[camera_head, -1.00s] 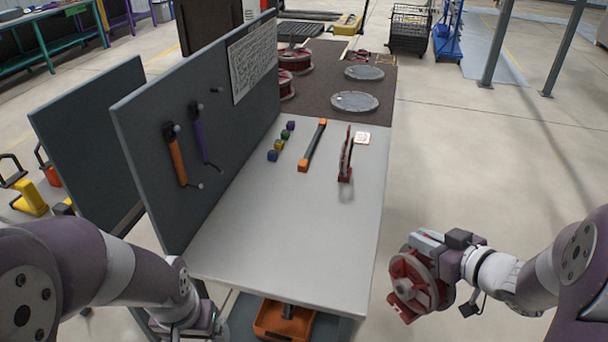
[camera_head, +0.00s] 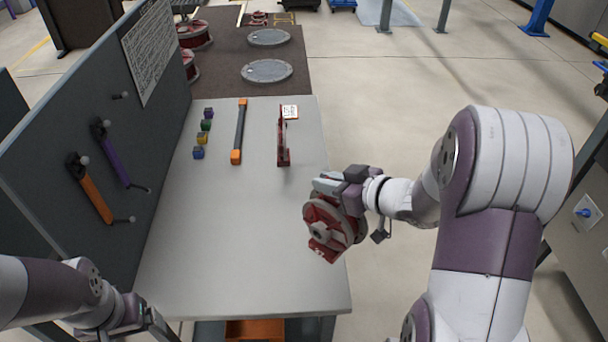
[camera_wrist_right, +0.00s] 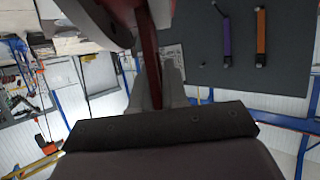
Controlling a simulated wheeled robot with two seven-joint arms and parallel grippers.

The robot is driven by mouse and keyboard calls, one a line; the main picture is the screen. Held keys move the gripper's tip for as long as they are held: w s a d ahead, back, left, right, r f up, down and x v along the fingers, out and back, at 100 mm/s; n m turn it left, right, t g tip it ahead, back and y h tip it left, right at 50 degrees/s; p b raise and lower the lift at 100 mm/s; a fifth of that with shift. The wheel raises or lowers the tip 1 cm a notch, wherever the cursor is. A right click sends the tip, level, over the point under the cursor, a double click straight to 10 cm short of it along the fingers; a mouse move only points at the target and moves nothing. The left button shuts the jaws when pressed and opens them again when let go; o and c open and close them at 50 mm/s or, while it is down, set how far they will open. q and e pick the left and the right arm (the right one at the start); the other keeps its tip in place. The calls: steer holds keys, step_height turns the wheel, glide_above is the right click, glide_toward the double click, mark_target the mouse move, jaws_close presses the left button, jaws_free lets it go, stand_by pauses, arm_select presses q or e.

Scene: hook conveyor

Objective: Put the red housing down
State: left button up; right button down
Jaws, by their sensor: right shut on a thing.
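The red housing (camera_head: 333,228) is a round red and grey part with a hub. My right gripper (camera_head: 336,188) is shut on it, at the right edge of the grey table (camera_head: 240,240) in the head view. The housing appears raised above the surface, though the gap cannot be judged. In the right wrist view the fingers (camera_wrist_right: 157,88) pinch a thin red edge of the housing (camera_wrist_right: 149,55). My left gripper (camera_head: 140,322) is low at the left in the head view, partly cut off, and its jaws cannot be made out.
A grey pegboard (camera_head: 100,130) with hung tools borders the left. Round grey plates (camera_head: 267,71) lie on the dark mat beyond. The table's front half is clear.

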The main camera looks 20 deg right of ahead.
steer(key=w+a+f, duration=0.6)
steer(key=a+f, duration=0.3)
steer(key=f, duration=0.1)
steer(key=shift+a+f+b, duration=0.15)
steer(key=shift+f+b, duration=0.05)
steer(key=shift+b, duration=0.2)
steer(key=shift+s, duration=0.1)
steer(key=c, duration=1.5)
jaws_free()
steer(key=shift+s+f, duration=0.1)
steer(key=shift+f, duration=0.1)
steer(key=o, duration=0.4)
steer(key=shift+c, duration=0.2)
